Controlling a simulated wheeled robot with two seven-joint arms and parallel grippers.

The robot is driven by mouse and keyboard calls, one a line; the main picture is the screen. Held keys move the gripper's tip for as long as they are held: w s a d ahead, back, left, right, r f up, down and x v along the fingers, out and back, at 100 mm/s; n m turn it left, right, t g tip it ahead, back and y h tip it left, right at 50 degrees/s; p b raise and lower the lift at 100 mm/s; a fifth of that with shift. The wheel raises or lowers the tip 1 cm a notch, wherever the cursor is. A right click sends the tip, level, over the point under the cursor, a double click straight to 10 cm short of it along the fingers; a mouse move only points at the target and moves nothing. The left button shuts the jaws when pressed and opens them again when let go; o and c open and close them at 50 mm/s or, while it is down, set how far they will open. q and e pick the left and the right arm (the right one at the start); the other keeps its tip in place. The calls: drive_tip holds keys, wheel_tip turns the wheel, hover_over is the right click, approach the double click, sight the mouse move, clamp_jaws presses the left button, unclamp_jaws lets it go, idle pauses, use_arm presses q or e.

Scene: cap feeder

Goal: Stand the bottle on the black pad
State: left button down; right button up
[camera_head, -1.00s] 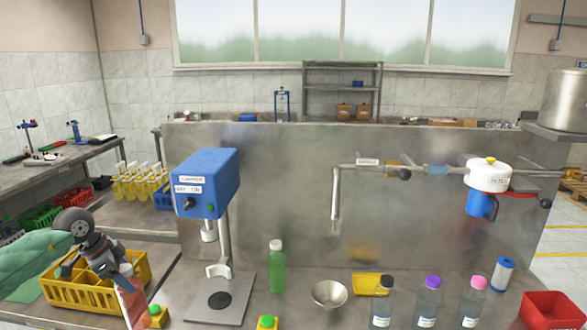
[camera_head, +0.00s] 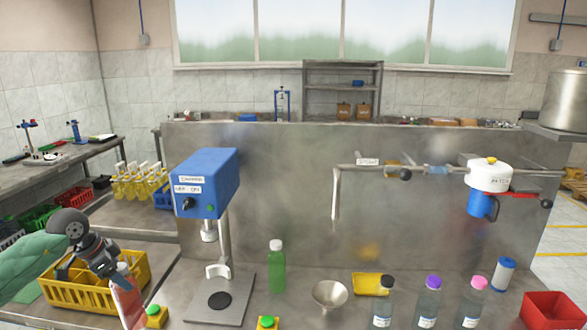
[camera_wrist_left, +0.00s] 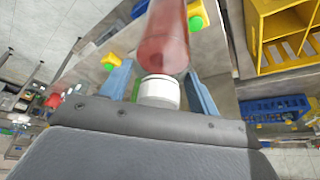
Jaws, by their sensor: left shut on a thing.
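A bottle with red contents (camera_head: 127,302) and a white cap is held in my left gripper (camera_head: 113,268), at the lower left of the head view. The bottle leans a little in that view, and its lower end runs to the bottom edge. In the left wrist view, the blue fingers stand on both sides of the white cap (camera_wrist_left: 159,91), and the red body (camera_wrist_left: 164,40) extends away from them. The black pad (camera_head: 220,300) is a dark disc on the metal base plate of the blue capper (camera_head: 207,184). It is bare, to the right of the bottle. My right gripper is not in view.
A yellow crate (camera_head: 64,291) stands behind and left of the bottle. A green button on a yellow box (camera_head: 155,316) is between bottle and plate. The capper's white fork (camera_head: 218,271) rises behind the pad. A green bottle (camera_head: 277,268) and a metal bowl (camera_head: 330,295) are farther right.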

use_arm(q)
drive_tip(key=s+d+f, duration=0.1)
drive_tip(key=d+f, duration=0.3)
drive_tip(key=d, duration=0.8)
drive_tip(key=s+d+f, duration=0.2)
drive_tip(key=d+f, duration=0.3)
drive_tip(key=d, duration=0.7)
drive_tip(key=shift+s+d+f+m, duration=0.15)
drive_tip(key=shift+d+m, duration=0.15)
drive_tip(key=shift+d, duration=0.05)
